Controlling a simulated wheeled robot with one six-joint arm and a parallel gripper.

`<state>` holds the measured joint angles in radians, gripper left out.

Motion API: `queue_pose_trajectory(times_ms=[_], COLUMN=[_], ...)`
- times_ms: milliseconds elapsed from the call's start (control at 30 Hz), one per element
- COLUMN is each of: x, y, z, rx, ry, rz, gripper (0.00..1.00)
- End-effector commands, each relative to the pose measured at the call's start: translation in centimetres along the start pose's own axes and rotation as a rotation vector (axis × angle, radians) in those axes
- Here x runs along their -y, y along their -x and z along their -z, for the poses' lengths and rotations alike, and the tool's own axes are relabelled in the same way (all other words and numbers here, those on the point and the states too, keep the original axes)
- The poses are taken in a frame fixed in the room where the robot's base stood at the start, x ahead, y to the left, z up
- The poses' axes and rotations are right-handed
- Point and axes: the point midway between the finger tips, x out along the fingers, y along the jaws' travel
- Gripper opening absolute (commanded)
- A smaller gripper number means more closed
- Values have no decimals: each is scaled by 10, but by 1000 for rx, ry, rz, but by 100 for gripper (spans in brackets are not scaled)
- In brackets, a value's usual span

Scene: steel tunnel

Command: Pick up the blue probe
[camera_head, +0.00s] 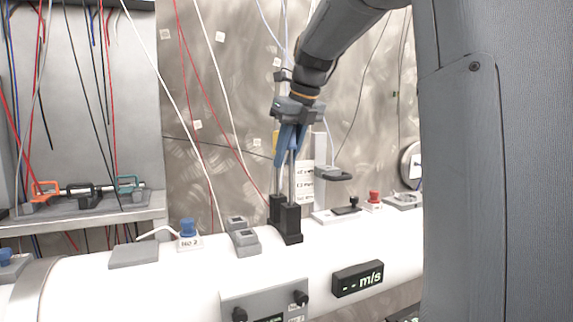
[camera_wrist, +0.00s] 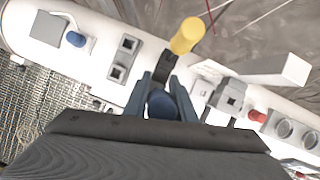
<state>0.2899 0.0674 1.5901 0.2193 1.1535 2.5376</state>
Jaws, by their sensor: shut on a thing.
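The blue probe stands upright, its metal rod (camera_head: 292,182) running down to the front black holder (camera_head: 290,224) on the white pipe. My gripper (camera_head: 287,150) is above the holder, pointing down, with its fingers shut around the probe's blue top. In the wrist view the round blue end of the probe (camera_wrist: 162,104) lies between the two fingers of my gripper (camera_wrist: 163,85). The fingers hide much of the handle. A yellow probe (camera_wrist: 187,36) stands just beside it; its yellow part (camera_head: 276,142) is partly hidden behind my gripper in the head view.
The white pipe (camera_head: 180,285) carries a blue-capped port (camera_head: 188,228), grey square sockets (camera_head: 243,240), a red knob (camera_head: 374,196) and an m/s display (camera_head: 358,279). A shelf (camera_head: 85,213) with clamps is at the left. Thin cables hang along the metal wall.

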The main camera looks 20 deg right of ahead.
Motion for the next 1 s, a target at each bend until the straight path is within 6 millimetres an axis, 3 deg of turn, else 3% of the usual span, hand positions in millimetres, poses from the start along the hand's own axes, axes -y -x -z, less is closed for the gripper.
queue_pose_trajectory(times_ms=[500, 1000], x=[0, 0], y=[61, 72], z=[-26, -30], rx=[2, 1], ry=[-1, -1], rz=[0, 0], gripper=[0, 0])
